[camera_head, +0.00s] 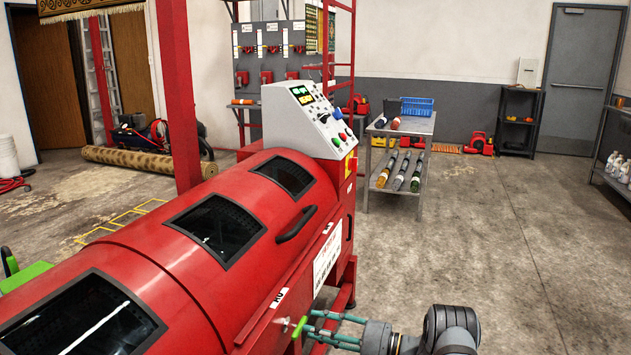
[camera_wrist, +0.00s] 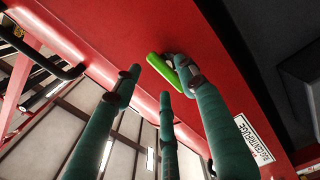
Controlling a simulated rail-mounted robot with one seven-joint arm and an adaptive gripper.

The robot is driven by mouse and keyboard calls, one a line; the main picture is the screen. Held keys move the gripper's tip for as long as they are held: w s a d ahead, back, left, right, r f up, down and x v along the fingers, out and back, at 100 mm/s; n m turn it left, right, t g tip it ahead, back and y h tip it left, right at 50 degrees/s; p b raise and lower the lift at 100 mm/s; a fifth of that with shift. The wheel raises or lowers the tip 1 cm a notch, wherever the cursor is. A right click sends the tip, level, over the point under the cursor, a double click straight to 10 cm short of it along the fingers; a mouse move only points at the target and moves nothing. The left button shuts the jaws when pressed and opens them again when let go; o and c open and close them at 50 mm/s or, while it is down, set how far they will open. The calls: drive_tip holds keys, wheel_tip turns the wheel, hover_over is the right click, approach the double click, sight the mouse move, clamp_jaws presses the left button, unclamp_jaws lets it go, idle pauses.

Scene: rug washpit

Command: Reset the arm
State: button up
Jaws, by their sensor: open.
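My gripper (camera_head: 322,325) shows at the bottom of the head view, beside the front side of the red centrifuge (camera_head: 165,255). Its teal fingers are spread apart and hold nothing that I can see. In the wrist view the fingers (camera_wrist: 160,90) point up toward the red machine body. A green lever (camera_head: 300,326) sits on the machine near the fingertips; it also shows in the wrist view (camera_wrist: 172,80), close to the fingertips. I cannot tell whether a fingertip touches it. My arm comes in from the bottom right of the head view.
A control panel (camera_head: 312,115) tops the far end of the centrifuge, and a dark handle (camera_head: 296,224) juts from its lid. A grey cart (camera_head: 407,130) with several rollers stands behind. The concrete floor (camera_head: 480,250) to the right is clear.

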sight(301, 322)
drive_tip(key=v, duration=0.8)
drive_tip(key=x, duration=1.2)
drive_tip(key=shift+s, duration=0.1)
drive_tip(key=shift+w+a, duration=0.2)
drive_tip(key=shift+a, duration=0.15)
drive_tip(key=n, duration=0.4)
drive_tip(key=shift+s+r+n, duration=0.2)
drive_tip(key=shift+r+n, duration=0.05)
drive_tip(key=shift+n, duration=0.05)
